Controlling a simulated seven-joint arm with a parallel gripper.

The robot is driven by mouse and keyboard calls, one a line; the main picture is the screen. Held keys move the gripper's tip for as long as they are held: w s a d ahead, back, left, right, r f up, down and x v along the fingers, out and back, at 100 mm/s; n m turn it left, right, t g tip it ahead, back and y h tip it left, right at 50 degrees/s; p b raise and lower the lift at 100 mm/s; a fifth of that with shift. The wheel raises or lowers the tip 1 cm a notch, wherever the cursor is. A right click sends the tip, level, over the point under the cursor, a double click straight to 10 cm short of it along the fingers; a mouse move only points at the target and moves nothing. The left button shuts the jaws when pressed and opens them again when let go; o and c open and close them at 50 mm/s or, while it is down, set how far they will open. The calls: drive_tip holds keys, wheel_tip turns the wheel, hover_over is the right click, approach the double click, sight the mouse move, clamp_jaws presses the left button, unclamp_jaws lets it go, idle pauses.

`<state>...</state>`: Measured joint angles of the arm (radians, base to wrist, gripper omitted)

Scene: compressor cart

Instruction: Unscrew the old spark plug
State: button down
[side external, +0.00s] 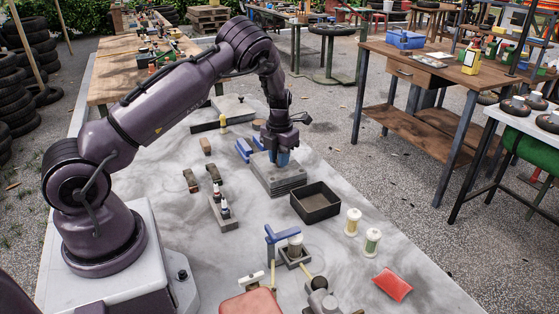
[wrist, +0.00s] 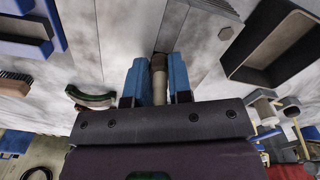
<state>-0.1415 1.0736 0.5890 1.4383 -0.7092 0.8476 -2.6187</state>
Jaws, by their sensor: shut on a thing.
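My gripper (side external: 283,160) points down over the grey finned block (side external: 277,184) in the side view. In the wrist view its two blue fingers (wrist: 158,88) are shut on a pale, slim spark plug (wrist: 158,67). The plug's far end meets a darker socket in the grey block (wrist: 205,22). I cannot tell whether its thread is still in the block. In the side view the fingers hide the plug. A small grey rack (side external: 221,217) with two upright plug-like pieces stands to the left, nearer the camera.
An open black tray (side external: 315,205) sits right of the block; it also shows in the wrist view (wrist: 268,48). Blue parts (side external: 245,148) lie left of the block. Two pale jars (side external: 372,241), a red pouch (side external: 393,285) and a blue-topped fixture (side external: 284,236) stand nearer the camera.

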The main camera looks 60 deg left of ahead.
drive_tip(key=n, duration=0.4)
drive_tip(key=shift+n, duration=0.3)
drive_tip(key=c, duration=1.2)
unclamp_jaws()
